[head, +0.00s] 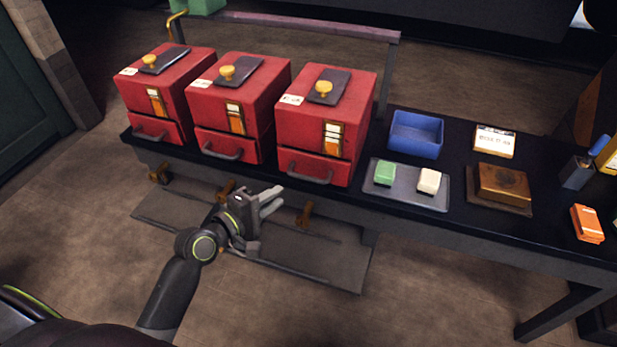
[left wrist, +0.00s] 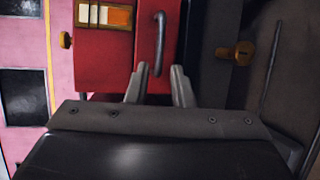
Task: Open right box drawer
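The right red box (head: 322,108) stands on the dark bench, rightmost of three alike. Its drawer (head: 316,167) at the bottom front looks shut, with a curved grey handle (head: 308,177). My left gripper (head: 271,201) is in front of the bench, below and left of that handle, with its fingers apart and empty. In the left wrist view, my left gripper (left wrist: 160,69) points at a red drawer front with an upright-looking handle (left wrist: 159,43). The handle lies ahead of the gap between the fingertips, not visibly gripped. My right gripper is not in view.
The middle box (head: 240,105) and left box (head: 168,95) stand alongside. Brass knobs (head: 306,213) stick out below the bench edge. A grey tray (head: 408,195) with green and cream blocks and a blue bin (head: 416,134) lie to the right. The floor before the bench is clear.

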